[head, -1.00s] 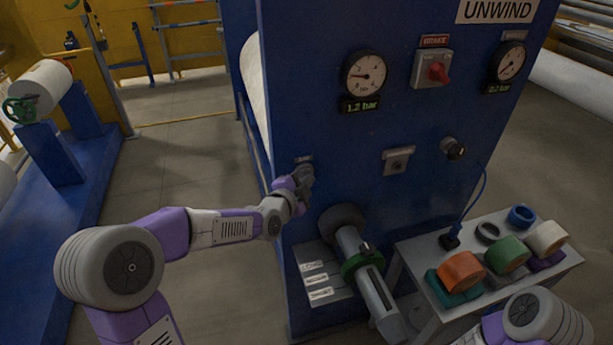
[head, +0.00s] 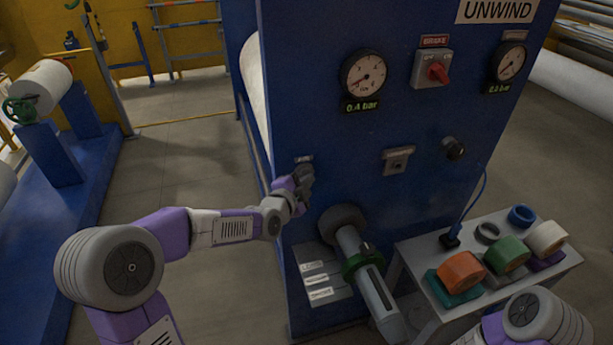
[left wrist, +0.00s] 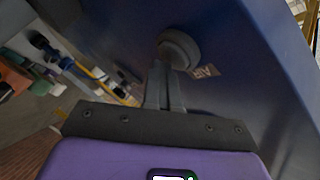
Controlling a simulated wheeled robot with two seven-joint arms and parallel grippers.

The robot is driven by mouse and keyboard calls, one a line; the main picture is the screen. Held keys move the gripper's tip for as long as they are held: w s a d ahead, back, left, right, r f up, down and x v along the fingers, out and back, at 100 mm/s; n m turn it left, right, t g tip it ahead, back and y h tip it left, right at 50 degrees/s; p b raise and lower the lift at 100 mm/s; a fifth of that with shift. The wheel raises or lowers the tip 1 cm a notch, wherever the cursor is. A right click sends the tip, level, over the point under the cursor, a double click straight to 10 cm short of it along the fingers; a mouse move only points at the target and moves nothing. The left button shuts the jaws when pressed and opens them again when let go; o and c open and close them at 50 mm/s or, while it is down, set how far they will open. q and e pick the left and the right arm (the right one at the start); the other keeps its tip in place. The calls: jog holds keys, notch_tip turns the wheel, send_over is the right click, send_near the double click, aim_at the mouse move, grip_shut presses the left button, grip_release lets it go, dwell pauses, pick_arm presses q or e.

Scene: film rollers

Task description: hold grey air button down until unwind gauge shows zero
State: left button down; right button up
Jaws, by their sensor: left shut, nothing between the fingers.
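The blue unwind cabinet (head: 310,130) fills the middle of the head view. Its left gauge (head: 364,75) has a green readout of 0.4 bar, with the needle low on the dial. The grey air button (left wrist: 179,49) is a round knob on the cabinet face in the left wrist view, beside a small label reading AIR. My left gripper (left wrist: 166,72) is shut and empty, its fingertips at the button's front and seemingly touching it. In the head view the gripper (head: 305,175) hides most of the button. My right gripper is out of view; only part of that arm shows.
A red brake switch (head: 438,73) and a second gauge (head: 509,62) are on the cabinet. A shaft with a green collar (head: 362,262) sticks out below. A small table (head: 425,285) with several coloured rolls stands at right. Open floor lies left of the cabinet.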

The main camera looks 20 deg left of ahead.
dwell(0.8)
pick_arm(q)
jog(key=shift+s+d+b, duration=0.45)
jog(key=shift+s+b, duration=0.1)
jog(key=shift+s, duration=0.2)
jog(key=s+d, duration=0.1)
jog(key=s, duration=0.1)
jog(key=s+d+b, duration=0.1)
jog(key=s+d, duration=0.1)
jog(key=shift+s, duration=0.1)
dwell(0.5)
